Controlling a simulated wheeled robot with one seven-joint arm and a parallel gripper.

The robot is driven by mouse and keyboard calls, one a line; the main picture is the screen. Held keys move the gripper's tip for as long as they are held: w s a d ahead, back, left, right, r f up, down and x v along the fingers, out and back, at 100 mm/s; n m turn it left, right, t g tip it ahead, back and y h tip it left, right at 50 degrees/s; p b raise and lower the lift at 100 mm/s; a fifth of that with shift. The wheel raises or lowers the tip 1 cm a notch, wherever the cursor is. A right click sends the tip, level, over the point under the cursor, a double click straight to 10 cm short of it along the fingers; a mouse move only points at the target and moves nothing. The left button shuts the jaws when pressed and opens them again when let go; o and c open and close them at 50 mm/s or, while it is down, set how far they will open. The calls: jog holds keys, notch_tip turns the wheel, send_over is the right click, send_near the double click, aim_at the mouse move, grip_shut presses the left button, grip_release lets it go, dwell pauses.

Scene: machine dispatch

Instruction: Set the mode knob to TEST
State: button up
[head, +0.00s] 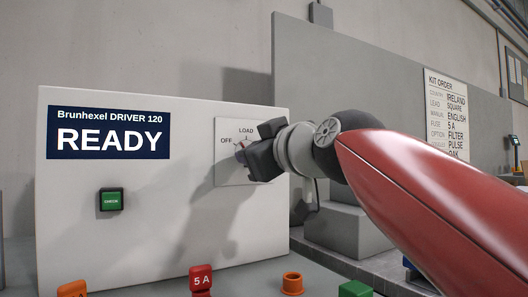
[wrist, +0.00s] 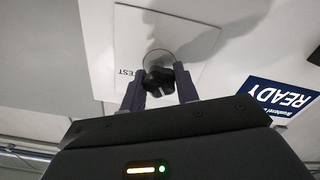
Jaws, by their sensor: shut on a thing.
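The mode knob (wrist: 158,77) is a dark lobed knob on a pale square plate (wrist: 190,45) on the front of the machine. My gripper (head: 246,155) is at the plate, its two fingers on either side of the knob and shut on it. In the head view the plate (head: 226,176) shows the labels OFF and LOAD, and my gripper hides most of the knob. In the wrist view part of the TEST label (wrist: 127,73) shows beside the left finger. I cannot tell which label the knob points to.
The machine's white front (head: 150,230) carries a screen (head: 108,132) reading READY and a green button (head: 111,200). Below stand a red 5 A block (head: 201,281), orange pieces (head: 292,284) and a green piece (head: 355,289). A kit order sheet (head: 446,112) hangs at right.

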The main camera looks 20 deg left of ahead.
jog(key=m, duration=0.4)
jog(key=shift+m, duration=0.3)
jog(key=m+p, duration=0.1)
jog(key=m, duration=0.3)
jog(key=shift+m, duration=0.3)
jog(key=m+p, duration=0.1)
jog(key=m, duration=0.3)
jog(key=shift+w+m, duration=0.1)
jog(key=shift+m, duration=0.2)
jog(key=m+p, duration=0.2)
jog(key=m, duration=0.2)
jog(key=shift+f+m, duration=0.1)
jog(key=shift+m, duration=0.5)
jog(key=o, duration=1)
jog(key=shift+c, duration=0.2)
jog(key=shift+d, duration=0.15)
